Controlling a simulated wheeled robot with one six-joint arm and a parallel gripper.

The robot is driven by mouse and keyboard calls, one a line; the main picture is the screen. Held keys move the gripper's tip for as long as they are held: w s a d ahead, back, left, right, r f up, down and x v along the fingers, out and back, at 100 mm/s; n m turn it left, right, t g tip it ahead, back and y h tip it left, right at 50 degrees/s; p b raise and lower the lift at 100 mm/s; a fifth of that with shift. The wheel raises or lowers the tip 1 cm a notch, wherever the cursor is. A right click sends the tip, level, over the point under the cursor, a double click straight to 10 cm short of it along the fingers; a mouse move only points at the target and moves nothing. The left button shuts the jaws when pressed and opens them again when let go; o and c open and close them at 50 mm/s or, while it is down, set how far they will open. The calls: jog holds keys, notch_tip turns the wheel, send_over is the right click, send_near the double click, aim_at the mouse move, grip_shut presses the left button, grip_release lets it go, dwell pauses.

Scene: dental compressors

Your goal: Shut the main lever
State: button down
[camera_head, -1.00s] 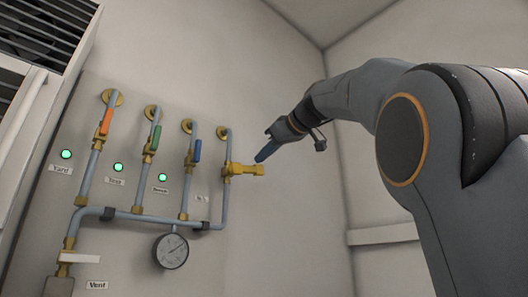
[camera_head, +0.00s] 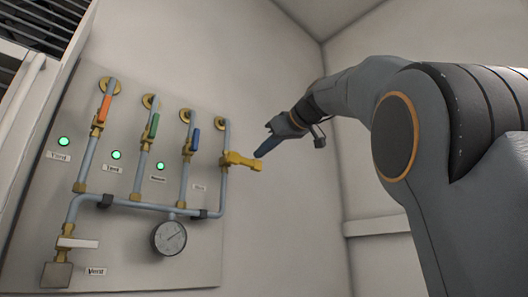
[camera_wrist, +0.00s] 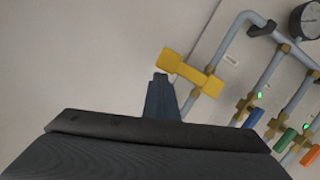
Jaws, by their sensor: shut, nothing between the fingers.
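The yellow lever (camera_head: 243,161) sits on the rightmost pipe of the wall panel. It sticks out to the right, across the pipe, with its outer end a little lower. Its small label is too blurred to read. My gripper (camera_head: 259,154) is shut and empty, its tip at the upper side of the lever's outer end. In the wrist view the closed fingers (camera_wrist: 160,80) reach up to the end of the yellow lever (camera_wrist: 192,74). I cannot tell for certain whether they touch it.
Orange (camera_head: 105,108), green (camera_head: 154,126) and blue (camera_head: 196,140) levers lie along their pipes to the left, with green lamps nearby. A gauge (camera_head: 169,238) hangs below. A white vent lever (camera_head: 78,243) sits lower left. The wall right of the panel is bare.

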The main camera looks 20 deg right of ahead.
jog(key=shift+w+d+f, duration=0.15)
jog(key=shift+f, duration=0.15)
jog(key=s+d+r+p, duration=0.1)
jog(key=s+d+r, duration=0.2)
jog(key=s+r, duration=0.4)
jog(key=shift+s+d, duration=0.2)
jog(key=shift+s, duration=0.95)
